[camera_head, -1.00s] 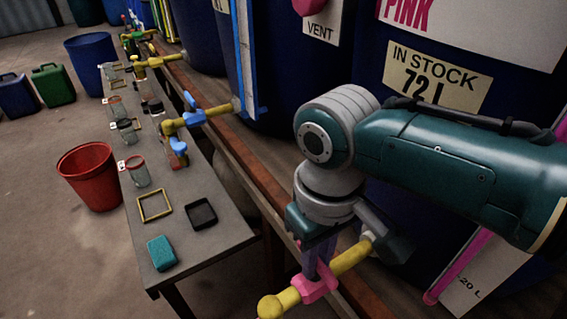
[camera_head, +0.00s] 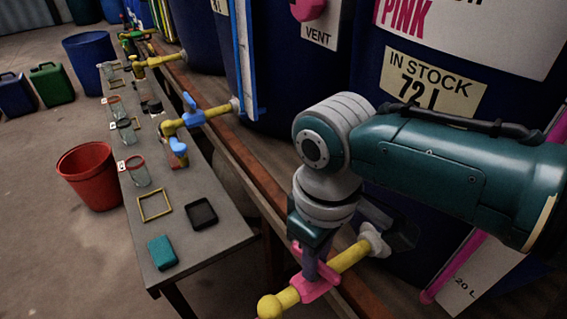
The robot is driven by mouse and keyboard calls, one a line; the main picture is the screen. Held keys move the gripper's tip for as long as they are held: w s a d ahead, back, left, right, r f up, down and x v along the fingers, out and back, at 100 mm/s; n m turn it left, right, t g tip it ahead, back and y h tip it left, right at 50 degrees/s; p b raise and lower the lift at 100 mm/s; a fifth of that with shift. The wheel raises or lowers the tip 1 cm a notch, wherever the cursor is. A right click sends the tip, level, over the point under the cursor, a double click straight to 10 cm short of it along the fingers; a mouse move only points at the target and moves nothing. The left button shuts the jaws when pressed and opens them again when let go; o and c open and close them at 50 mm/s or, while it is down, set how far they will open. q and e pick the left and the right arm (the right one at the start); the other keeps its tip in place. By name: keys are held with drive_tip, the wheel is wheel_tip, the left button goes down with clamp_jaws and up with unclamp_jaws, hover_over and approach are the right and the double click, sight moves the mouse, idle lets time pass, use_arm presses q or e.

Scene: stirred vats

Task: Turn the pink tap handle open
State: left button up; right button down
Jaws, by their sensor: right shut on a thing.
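The pink tap handle (camera_head: 320,288) sits on a yellow tap pipe (camera_head: 350,256) that comes out of the big blue vat labelled PINK. My right gripper (camera_head: 311,268) reaches down from above and is shut on the handle. Its fingers hide part of the handle, and a pink end of it shows just left of the gripper. The yellow pipe ends in a round knob at the lower front. My left gripper is not in view.
A grey bench (camera_head: 221,236) runs along the left, with a yellow square frame (camera_head: 154,219), a black tray (camera_head: 201,213), a teal block (camera_head: 162,252) and several glass jars. A blue-handled tap (camera_head: 205,114) stands further back. A red bucket (camera_head: 88,180) is on the floor.

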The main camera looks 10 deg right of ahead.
drive_tip(key=n, duration=0.3)
drive_tip(key=shift+n+p, duration=0.3)
drive_tip(key=shift+n, duration=0.1)
drive_tip(key=n, duration=0.3)
drive_tip(key=shift+n, duration=0.3)
drive_tip(key=n, duration=0.5)
drive_tip(key=shift+n, duration=1.2)
drive_tip(key=c, duration=0.8)
unclamp_jaws()
drive_tip(key=shift+c, duration=0.2)
